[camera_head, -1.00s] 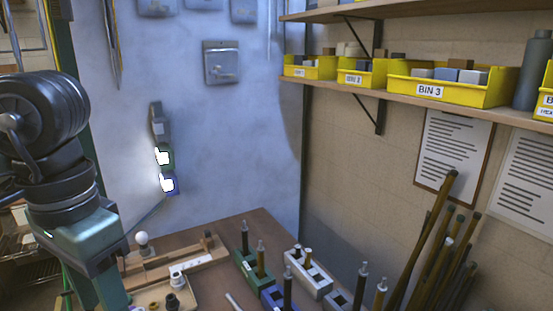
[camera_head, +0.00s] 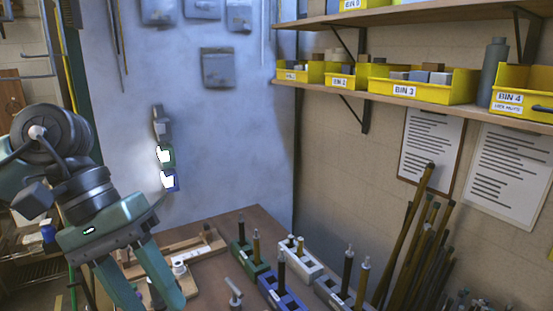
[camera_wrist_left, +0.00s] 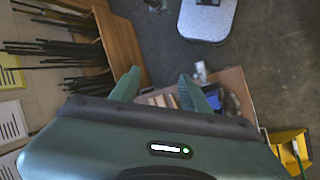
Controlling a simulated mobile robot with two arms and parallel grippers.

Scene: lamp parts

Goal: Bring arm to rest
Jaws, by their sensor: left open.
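My left gripper (camera_head: 152,298) points down at the lower left of the head view, its two green fingers spread apart with nothing between them. It also shows open in the left wrist view (camera_wrist_left: 158,86). It covers part of the workbench (camera_head: 238,221). On the bench to its right stand a green block (camera_head: 247,260), a blue block (camera_head: 284,295), a white block (camera_head: 301,262) and a grey block (camera_head: 338,293), with upright posts. A small grey part (camera_head: 235,292) stands nearer the gripper. My right gripper is not in view.
A wooden tray (camera_head: 212,243) lies behind the left gripper, partly hidden. Dark rods (camera_head: 410,250) lean at the right wall. A shelf (camera_head: 400,100) holds yellow bins (camera_head: 425,88). The wrist view shows grey floor (camera_wrist_left: 265,85) and a yellow object (camera_wrist_left: 288,148).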

